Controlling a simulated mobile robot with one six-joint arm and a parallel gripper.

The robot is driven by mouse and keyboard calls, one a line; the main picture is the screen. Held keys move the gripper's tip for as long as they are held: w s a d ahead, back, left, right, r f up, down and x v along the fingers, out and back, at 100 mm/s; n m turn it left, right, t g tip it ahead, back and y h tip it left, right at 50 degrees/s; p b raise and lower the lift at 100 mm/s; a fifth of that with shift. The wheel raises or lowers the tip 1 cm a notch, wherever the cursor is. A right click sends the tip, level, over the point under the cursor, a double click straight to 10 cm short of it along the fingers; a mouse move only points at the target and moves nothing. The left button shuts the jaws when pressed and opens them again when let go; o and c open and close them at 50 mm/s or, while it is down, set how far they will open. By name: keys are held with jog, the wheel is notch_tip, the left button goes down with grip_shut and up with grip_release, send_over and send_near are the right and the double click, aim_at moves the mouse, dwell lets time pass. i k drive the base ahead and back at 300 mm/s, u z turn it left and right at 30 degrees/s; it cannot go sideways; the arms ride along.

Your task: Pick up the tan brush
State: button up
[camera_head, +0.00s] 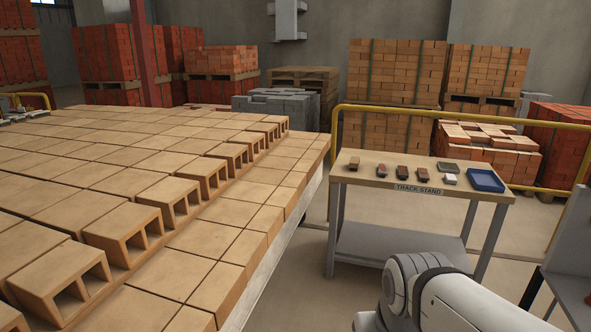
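Several small brush-like blocks lie in a row on the top of a small work stand (362,182) labelled "THACK STAND". The leftmost one (354,161) looks tan or brown and is probably the tan brush, but it is too small to be sure. The others to its right are a dark and reddish block (381,170), another (402,172) and a third (423,174). Part of my white arm shows at the bottom right, in front of the stand. My gripper is not in view.
A blue tray (486,180), a grey flat item (448,166) and a small white block (450,179) share the stand. A yellow rail (460,118) runs behind it. Hollow bricks (130,232) cover a large surface at left. Open floor lies between.

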aim_at(353, 164)
jog(key=u, duration=0.05)
jog(key=i, duration=1.65)
jog(key=z, duration=0.3)
jog(key=i, duration=2.2)
jog(key=z, duration=0.4)
